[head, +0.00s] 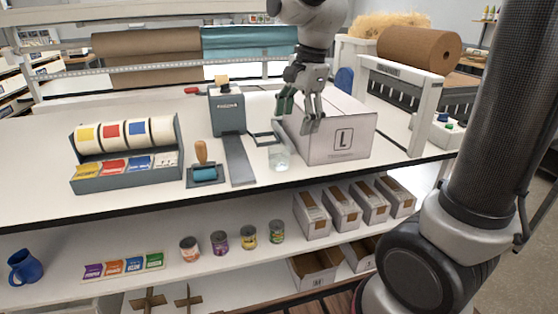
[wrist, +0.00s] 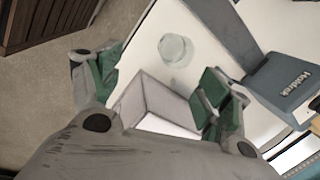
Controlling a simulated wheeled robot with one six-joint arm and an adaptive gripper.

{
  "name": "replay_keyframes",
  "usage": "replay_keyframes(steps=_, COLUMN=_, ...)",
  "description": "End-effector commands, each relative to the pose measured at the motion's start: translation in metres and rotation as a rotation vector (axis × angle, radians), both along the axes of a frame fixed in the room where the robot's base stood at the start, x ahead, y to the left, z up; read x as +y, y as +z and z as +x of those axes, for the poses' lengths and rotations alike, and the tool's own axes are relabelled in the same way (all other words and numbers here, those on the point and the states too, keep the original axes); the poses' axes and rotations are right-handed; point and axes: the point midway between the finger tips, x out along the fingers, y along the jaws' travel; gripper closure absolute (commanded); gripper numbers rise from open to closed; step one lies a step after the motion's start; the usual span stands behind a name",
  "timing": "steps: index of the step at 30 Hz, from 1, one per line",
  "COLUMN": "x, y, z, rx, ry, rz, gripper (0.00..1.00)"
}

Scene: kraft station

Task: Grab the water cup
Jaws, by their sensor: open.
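The water cup (head: 279,157) is a small clear glass on the white table top, near its front edge. It also shows in the wrist view (wrist: 174,48), seen from above, ahead of and between the fingers. My gripper (head: 300,108) is open and empty, above and a little to the right of the cup in the head view, with its fingers pointing down. In the wrist view its two green-padded fingers (wrist: 160,85) are spread wide. The cup is apart from both fingers.
A label rack (head: 125,178) is further left. A shelf below holds tins, a blue mug (head: 24,267) and small boxes.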

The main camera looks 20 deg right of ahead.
Motion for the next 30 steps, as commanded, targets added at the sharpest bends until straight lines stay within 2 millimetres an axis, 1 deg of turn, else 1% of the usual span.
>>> replay_keyframes(steps=1, x=0.006, y=0.003, z=0.011, rx=0.016, ry=-0.156, rz=0.032, gripper=0.23)
replay_keyframes(steps=3, x=0.012, y=0.011, z=0.022, rx=0.037, ry=-0.394, rz=0.083, gripper=0.23)
replay_keyframes(steps=6, x=0.016, y=0.022, z=0.03, rx=0.065, ry=-0.69, rz=0.156, gripper=0.23)
replay_keyframes(steps=9, x=0.018, y=0.024, z=0.03, rx=0.103, ry=-0.914, rz=0.198, gripper=0.23)
replay_keyframes(steps=12, x=0.018, y=0.024, z=0.03, rx=0.129, ry=-1.053, rz=0.221, gripper=0.23)
replay_keyframes(steps=14, x=0.018, y=0.023, z=0.03, rx=0.138, ry=-1.1, rz=0.227, gripper=0.23)
replay_keyframes(steps=17, x=0.017, y=0.014, z=0.03, rx=0.145, ry=-1.131, rz=0.23, gripper=0.23)
replay_keyframes(steps=20, x=0.017, y=-0.005, z=0.029, rx=0.146, ry=-1.132, rz=0.228, gripper=0.23)
replay_keyframes(steps=24, x=0.017, y=-0.039, z=0.029, rx=0.146, ry=-1.132, rz=0.228, gripper=0.23)
replay_keyframes(steps=27, x=0.017, y=-0.059, z=0.029, rx=0.145, ry=-1.13, rz=0.228, gripper=0.23)
replay_keyframes(steps=30, x=0.02, y=-0.073, z=0.032, rx=0.145, ry=-1.13, rz=0.23, gripper=0.23)
